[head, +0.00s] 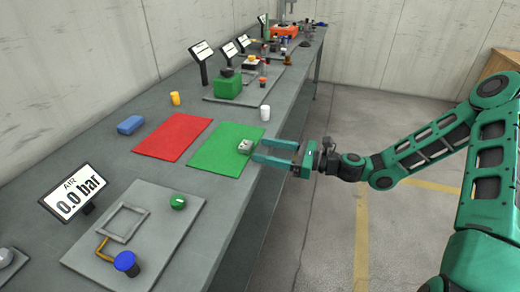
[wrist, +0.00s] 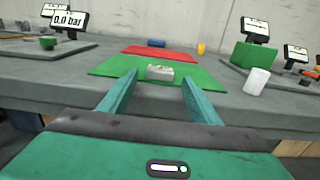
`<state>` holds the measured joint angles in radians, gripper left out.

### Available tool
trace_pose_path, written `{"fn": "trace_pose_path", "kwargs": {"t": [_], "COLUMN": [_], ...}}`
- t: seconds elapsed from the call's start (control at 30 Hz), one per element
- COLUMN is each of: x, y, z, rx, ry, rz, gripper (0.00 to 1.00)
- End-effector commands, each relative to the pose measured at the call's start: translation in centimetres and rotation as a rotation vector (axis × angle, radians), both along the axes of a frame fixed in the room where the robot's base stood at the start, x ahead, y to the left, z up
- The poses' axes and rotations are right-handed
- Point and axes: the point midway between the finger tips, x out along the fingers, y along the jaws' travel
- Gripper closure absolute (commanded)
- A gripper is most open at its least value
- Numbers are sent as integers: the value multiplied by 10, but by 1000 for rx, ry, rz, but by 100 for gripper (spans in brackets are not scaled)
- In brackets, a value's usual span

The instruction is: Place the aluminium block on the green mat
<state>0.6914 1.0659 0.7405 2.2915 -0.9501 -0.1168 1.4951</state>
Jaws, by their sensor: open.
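The aluminium block (head: 245,146) is a small light-grey piece resting on the green mat (head: 215,150), near the mat's edge towards my arm. It also shows in the wrist view (wrist: 160,73), on the near part of the green mat (wrist: 108,68). My gripper (head: 254,150) is open, its two green fingers reaching over the bench edge. In the wrist view the block sits ahead of and between the fingertips of my gripper (wrist: 157,80), with visible gaps on both sides.
A red mat (head: 173,137) lies beside the green one. A white cup-like cylinder (head: 265,113) stands just past the green mat. A blue block (head: 130,125) and yellow cylinder (head: 175,98) are farther back. A panel with a blue knob (head: 126,262) lies at the near left.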

Motion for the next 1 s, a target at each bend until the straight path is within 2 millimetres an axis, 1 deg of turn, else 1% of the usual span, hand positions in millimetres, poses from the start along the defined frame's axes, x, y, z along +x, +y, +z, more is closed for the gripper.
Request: {"fn": "trace_pose_path", "kwargs": {"t": [0.03,0.2,0.4,0.6,0.83,0.93,1.0], "x": [-2,-14,-23,-26,-29,-38,-50], "y": [-12,-42,-66,-74,-73,-71,-70], "z": [-1,0,0,0,-2,-13,-25], "rx": [-2,-2,0,0,-19,-98,-192], "ry": [2,1,1,0,-9,-40,-78], "rz": [-5,-5,-3,-2,8,44,92], "gripper": [43,43,43,43,43,43,43]}}
